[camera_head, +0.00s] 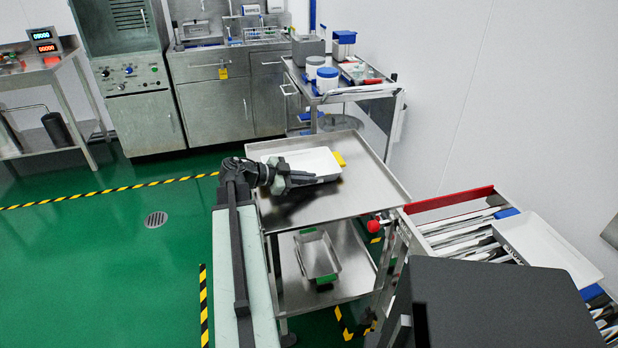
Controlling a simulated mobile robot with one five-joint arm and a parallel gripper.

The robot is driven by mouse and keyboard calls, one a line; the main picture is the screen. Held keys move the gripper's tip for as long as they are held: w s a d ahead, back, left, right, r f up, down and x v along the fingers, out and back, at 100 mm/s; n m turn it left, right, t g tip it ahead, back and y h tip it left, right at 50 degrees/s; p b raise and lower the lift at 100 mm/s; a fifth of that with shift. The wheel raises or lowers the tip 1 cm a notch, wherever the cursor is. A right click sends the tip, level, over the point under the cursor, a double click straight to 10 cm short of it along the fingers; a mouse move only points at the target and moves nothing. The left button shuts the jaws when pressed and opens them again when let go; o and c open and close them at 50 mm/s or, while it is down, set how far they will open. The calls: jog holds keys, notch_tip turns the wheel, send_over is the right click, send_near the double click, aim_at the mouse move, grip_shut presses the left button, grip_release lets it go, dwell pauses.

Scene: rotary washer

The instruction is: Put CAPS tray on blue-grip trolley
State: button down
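A shallow white tray (318,161) with a yellow tab (340,159) at its right end is over the top shelf of a steel trolley (372,186) in the middle. I cannot read a CAPS label on it. My gripper (312,179) is at the tray's near side, its dark fingers pointing right and overlapping the rim. I cannot tell whether they grip it, or whether the tray touches the shelf. Another white tray (548,245) lies on a slatted rack at the right with blue end pieces (507,212). A label beside it is unreadable.
A metal bin with green ends (318,256) sits on the middle trolley's lower shelf. A red knob (374,226) is at its right corner. A back trolley (340,94) carries white jars and boxes. A dark box (500,305) blocks the lower right. Green floor at left is clear.

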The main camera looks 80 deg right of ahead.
jog(key=c, duration=1.7)
grip_release()
jog(key=shift+r, duration=0.2)
jog(key=p+v, duration=0.4)
jog(key=v, duration=0.6)
jog(key=shift+w+a+r, duration=0.15)
jog(key=shift+w+r, duration=0.05)
jog(key=shift+w, duration=0.05)
jog(key=shift+w+a+r, duration=0.1)
jog(key=shift+w+a, duration=0.25)
jog(key=shift+w, duration=0.15)
